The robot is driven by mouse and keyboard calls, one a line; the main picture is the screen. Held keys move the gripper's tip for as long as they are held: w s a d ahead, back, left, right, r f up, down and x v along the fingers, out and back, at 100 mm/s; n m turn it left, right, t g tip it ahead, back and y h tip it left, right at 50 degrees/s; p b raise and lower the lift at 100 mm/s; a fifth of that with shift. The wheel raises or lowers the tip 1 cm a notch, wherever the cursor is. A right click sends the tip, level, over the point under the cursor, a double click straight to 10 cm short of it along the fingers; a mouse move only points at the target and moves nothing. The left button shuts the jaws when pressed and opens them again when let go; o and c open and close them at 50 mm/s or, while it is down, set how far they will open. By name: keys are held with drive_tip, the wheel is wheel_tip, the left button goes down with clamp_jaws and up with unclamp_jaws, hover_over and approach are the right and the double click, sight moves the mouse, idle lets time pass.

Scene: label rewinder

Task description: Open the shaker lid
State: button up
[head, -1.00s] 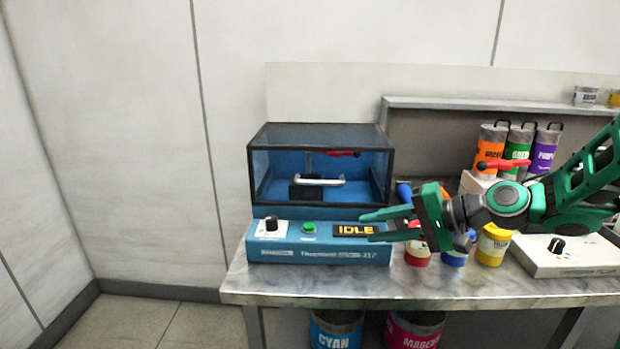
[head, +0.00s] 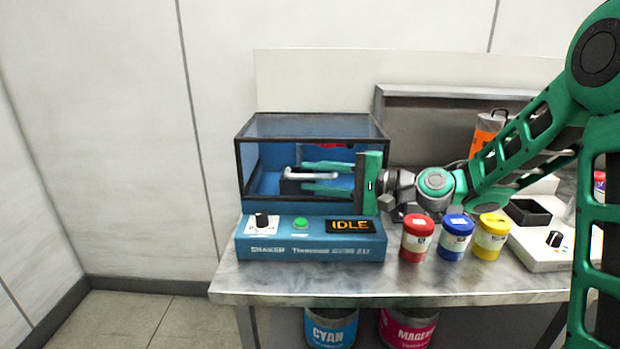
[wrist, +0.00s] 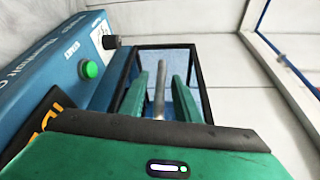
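The shaker (head: 310,240) is a blue machine on the left of the bench, with a panel reading IDLE. Its lid (head: 300,127) is a clear, dark-framed box that looks closed. A light bar handle (head: 310,174) runs across the lid's front. My gripper (head: 303,177) is at the lid front with its green fingers pointing left, one above and one below the handle. In the wrist view the handle (wrist: 159,90) lies between the two spread fingers, with gaps on both sides. Whether the fingers touch it anywhere is not clear.
Red (head: 417,238), blue (head: 456,238) and yellow (head: 491,237) jars stand right of the shaker, below my arm. A white device (head: 540,250) with a knob is further right. Cyan (head: 331,328) and magenta (head: 408,330) buckets sit under the bench. The wall left is clear.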

drive_tip(key=shift+x, duration=0.8)
drive_tip(key=shift+s, duration=0.1)
drive_tip(key=shift+c, duration=0.6)
